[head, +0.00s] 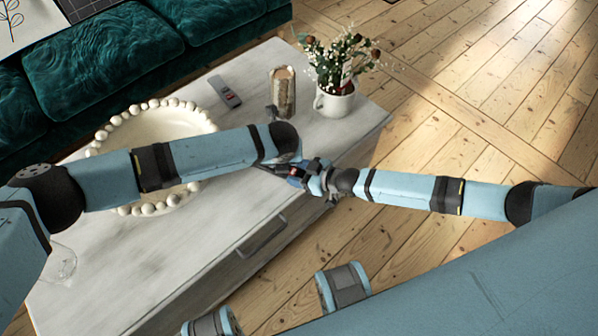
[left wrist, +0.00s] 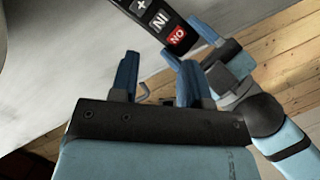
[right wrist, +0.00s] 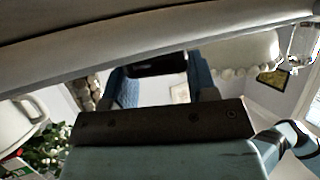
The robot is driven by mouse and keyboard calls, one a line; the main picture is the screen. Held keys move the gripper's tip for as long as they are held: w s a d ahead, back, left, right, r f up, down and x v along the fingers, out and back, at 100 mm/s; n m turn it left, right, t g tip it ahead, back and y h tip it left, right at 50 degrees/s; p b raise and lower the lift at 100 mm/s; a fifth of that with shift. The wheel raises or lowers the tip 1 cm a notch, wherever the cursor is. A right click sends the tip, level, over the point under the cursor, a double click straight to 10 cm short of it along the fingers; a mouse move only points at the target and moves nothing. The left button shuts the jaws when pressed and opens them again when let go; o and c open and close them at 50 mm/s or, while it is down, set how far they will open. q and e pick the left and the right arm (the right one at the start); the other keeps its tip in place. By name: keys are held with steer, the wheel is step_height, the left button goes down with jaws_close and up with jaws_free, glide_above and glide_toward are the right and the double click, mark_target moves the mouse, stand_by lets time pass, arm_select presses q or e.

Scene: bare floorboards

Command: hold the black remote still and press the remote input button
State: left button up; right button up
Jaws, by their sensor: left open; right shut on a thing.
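The black remote (left wrist: 168,20) shows in the left wrist view, tilted, with white-marked buttons and a red button (left wrist: 177,37) near its lower end. My right gripper (head: 302,173) is shut on the remote, beyond the table's front edge in the head view. In the right wrist view, the remote's dark end (right wrist: 157,65) lies between the fingers. My left gripper (left wrist: 158,64) is open and empty, its fingertips close below the remote's button face in its wrist view. The input button's label is not clearly readable.
A whitewashed table (head: 215,255) lies below the arms. It bears a beaded bowl (head: 117,139), a grey remote (head: 224,91), a jar (head: 282,92) and a flower mug (head: 334,102). A clear glass (head: 60,264) stands at the left. A green sofa (head: 100,62) is behind.

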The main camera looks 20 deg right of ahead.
stand_by(0.4)
arm_select(q)
jaws_close()
stand_by(1.6)
